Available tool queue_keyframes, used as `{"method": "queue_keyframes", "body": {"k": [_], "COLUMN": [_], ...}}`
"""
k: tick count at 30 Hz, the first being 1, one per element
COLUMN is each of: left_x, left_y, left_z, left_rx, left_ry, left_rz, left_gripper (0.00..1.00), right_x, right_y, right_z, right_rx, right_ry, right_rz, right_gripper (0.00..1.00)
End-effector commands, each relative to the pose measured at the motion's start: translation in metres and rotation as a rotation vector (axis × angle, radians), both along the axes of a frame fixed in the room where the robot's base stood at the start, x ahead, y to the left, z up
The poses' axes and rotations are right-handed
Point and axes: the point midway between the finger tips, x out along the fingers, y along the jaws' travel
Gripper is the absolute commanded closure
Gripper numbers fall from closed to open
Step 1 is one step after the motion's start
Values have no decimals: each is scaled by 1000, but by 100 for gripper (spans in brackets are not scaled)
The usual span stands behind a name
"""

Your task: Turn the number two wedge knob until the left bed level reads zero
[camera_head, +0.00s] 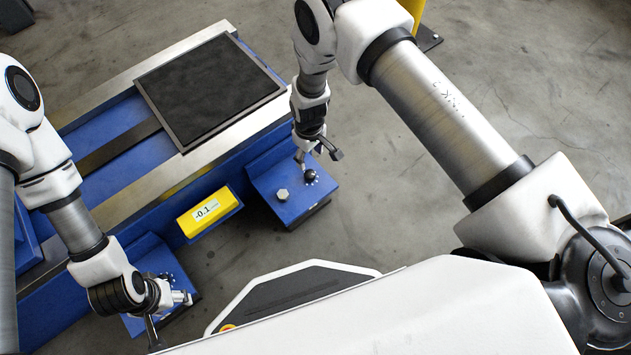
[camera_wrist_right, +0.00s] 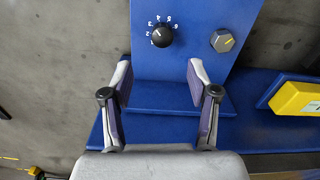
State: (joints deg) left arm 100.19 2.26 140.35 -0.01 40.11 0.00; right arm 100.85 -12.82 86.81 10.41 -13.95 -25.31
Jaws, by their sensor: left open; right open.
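A black knob (camera_head: 310,176) with a ring of marks sits on the right blue foot of the machine. In the right wrist view the knob (camera_wrist_right: 161,37) has a white pointer line and several numbers around it. My right gripper (camera_head: 319,157) is open near it; in the wrist view the open fingers (camera_wrist_right: 159,70) point toward the knob, with nothing between them. The yellow level (camera_head: 209,212) on the machine's side reads -0.1. My left gripper (camera_head: 171,322) is open by the left blue foot (camera_head: 152,262), whose dial marks show partly; its knob is hidden behind the gripper.
A hex bolt (camera_head: 282,195) stands beside the right knob and also shows in the wrist view (camera_wrist_right: 222,40). A dark plate (camera_head: 210,88) lies on the blue bed (camera_head: 128,159). Grey floor (camera_head: 400,205) is open to the right of the foot.

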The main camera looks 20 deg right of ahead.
Motion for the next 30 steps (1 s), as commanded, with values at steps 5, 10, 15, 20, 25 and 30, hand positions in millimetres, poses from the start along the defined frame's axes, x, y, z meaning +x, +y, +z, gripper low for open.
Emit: {"method": "queue_keyframes", "body": {"k": [5,10,15,20,25,30], "left_x": [0,0,0,0,0,0], "left_y": [0,0,0,0,0,0], "left_z": [-26,-37,-59,-68,-66,-66], "left_rx": [0,0,0,0,0,0], "left_ry": [-1,-1,-1,-1,-1,-1], "left_rz": [1,1,1,1,1,1], "left_gripper": [42,42,42,42,42,42], "right_x": [-1,-2,-2,-2,-2,-2], "right_y": [2,2,2,2,2,2], "right_z": [-26,-46,-81,-99,-99,-99], "right_rx": [-2,-2,-1,0,-1,-1], "right_ry": [-1,1,2,1,0,0], "right_rz": [6,5,5,4,4,5], "right_gripper": [40,40,40,40,40,76]}}
